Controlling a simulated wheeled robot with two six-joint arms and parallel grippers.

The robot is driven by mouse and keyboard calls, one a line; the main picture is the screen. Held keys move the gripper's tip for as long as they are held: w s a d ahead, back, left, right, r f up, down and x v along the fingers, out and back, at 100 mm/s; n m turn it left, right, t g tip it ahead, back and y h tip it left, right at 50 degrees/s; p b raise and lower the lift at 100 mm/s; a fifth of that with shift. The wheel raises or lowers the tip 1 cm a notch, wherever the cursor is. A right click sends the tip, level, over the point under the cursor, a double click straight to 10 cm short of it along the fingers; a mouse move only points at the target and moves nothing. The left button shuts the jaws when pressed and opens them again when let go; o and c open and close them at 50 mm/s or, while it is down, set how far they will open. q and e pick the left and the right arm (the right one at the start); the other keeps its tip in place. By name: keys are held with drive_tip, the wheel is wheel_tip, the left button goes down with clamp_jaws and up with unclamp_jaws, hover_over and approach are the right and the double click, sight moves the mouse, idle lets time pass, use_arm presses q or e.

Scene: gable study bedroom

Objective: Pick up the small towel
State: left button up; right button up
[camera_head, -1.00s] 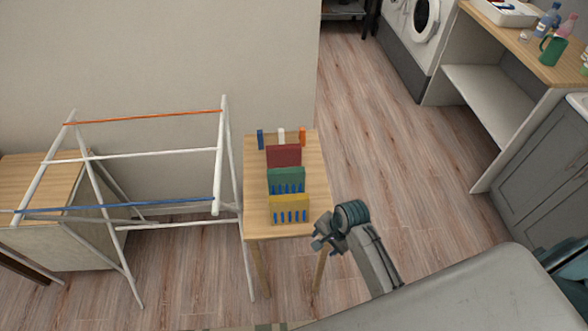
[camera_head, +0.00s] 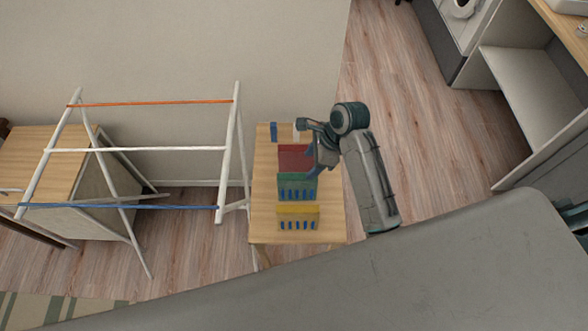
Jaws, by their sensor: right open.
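I cannot make out a small towel for certain in the head view. A small wooden table (camera_head: 262,225) stands in the middle. On it are a red block-like piece (camera_head: 292,158), a green one (camera_head: 286,181) and a yellow one (camera_head: 298,209), in a row from back to front. Small blue pegs show on the green and yellow pieces. My right gripper (camera_head: 309,148) is open over the right back part of the table, beside the red piece and partly covering it. I cannot tell whether they touch. My left gripper is not in view.
A small blue piece (camera_head: 274,132) and a white piece (camera_head: 299,133) stand at the table's back. A white drying rack (camera_head: 150,149) with orange and blue bars is close on the left, before a wooden cabinet (camera_head: 40,165).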

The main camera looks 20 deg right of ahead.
sight(299, 176)
drive_tip(key=shift+w+a+f+p, duration=0.15)
drive_tip(key=shift+w+a+f, duration=0.1)
drive_tip(key=shift+f, duration=0.2)
drive_tip(key=shift+w+a+f+p, duration=0.15)
drive_tip(key=shift+a+f, duration=0.1)
drive_tip(key=shift+f, duration=0.15)
drive_tip(key=shift+s+a+f+p, duration=0.15)
drive_tip(key=shift+s+a+f, duration=0.15)
drive_tip(key=shift+f, duration=0.3)
drive_tip(key=shift+s+a+f+p, duration=0.2)
drive_tip(key=shift+a+f, duration=0.15)
drive_tip(key=shift+f, duration=0.25)
drive_tip(key=shift+w+a+f, duration=0.1)
drive_tip(key=shift+f, duration=0.15)
drive_tip(key=p+x, duration=0.2)
drive_tip(key=x, duration=0.2)
drive_tip(key=shift+w+a, duration=0.15)
drive_tip(key=shift+a+f, duration=0.1)
drive_tip(key=shift+f, duration=0.25)
drive_tip(key=shift+a+f, duration=0.1)
drive_tip(key=shift+f, duration=0.05)
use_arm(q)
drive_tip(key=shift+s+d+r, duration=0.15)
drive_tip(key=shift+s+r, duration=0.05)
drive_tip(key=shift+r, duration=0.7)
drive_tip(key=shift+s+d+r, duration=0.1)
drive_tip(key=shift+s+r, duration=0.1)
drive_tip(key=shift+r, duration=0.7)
use_arm(e)
drive_tip(key=shift+f, duration=0.1)
